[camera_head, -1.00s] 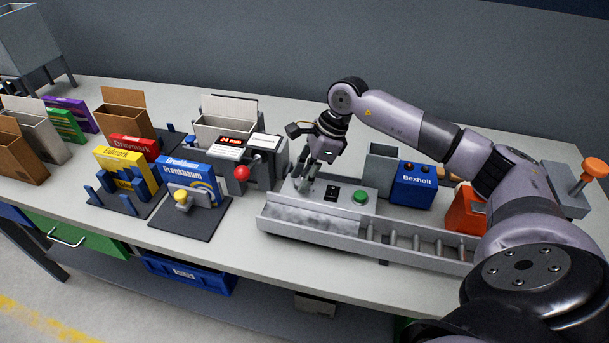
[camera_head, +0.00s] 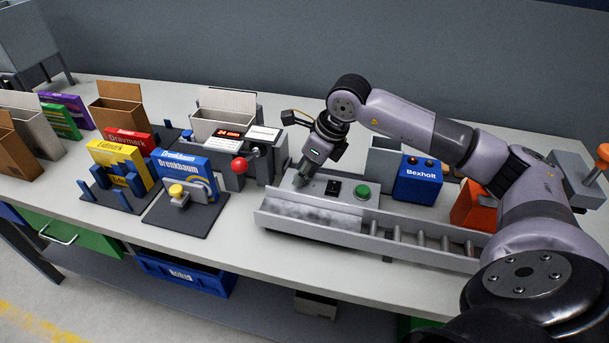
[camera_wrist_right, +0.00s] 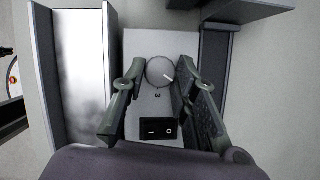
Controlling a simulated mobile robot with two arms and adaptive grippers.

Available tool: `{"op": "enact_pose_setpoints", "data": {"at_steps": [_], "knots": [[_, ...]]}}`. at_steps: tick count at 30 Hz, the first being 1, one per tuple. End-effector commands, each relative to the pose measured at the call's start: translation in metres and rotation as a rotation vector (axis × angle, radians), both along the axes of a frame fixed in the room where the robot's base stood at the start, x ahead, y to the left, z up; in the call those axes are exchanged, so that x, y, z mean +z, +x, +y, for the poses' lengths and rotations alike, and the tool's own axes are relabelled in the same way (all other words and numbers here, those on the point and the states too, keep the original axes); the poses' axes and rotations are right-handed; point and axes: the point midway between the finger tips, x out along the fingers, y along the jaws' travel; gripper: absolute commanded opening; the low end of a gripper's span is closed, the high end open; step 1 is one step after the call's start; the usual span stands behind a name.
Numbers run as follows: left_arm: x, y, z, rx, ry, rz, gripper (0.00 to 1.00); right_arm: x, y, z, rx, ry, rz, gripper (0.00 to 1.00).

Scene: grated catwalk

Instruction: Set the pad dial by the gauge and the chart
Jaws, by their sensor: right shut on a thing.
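My right gripper (camera_head: 302,180) points down at the left end of the grey machine's control panel (camera_head: 318,193). In the right wrist view the round grey pad dial (camera_wrist_right: 160,71) sits between the fingers of the gripper (camera_wrist_right: 163,72), which is shut on it. A white mark on the dial points to the lower right. In the head view the fingers hide the dial. The gauge (camera_head: 229,133) has a red lit readout, seemingly 24 mm. A white printed card (camera_head: 263,133), perhaps the chart, stands to its right; its text is too small to read. My left gripper is out of view.
A black rocker switch (camera_head: 333,188) and a green button (camera_head: 362,191) are beside the dial. A red-knobbed lever (camera_head: 239,166) stands left of my gripper. A blue Bexholt box (camera_head: 418,180) stands to the right. A roller track (camera_head: 425,240) runs along the front.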

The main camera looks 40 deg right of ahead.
Motion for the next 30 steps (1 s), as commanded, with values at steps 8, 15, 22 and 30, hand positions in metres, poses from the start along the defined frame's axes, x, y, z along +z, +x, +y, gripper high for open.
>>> {"op": "enact_pose_setpoints", "data": {"at_steps": [8, 15, 22, 30], "knots": [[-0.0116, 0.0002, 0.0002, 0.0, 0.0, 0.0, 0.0, 0.0, 0.0003, 0.0007, -0.15, 0.0, -0.003, 0.0], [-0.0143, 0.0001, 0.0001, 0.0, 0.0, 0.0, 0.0, 0.0011, 0.0, 0.0012, -0.207, -0.001, -0.003, 0.0], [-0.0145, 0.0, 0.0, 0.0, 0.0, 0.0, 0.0, 0.0017, 0.0001, 0.001, -0.217, 0.0, -0.002, 0.0], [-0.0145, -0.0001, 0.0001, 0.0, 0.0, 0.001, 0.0, 0.0017, 0.0002, 0.0008, -0.216, 0.0, -0.003, 0.31]]}}
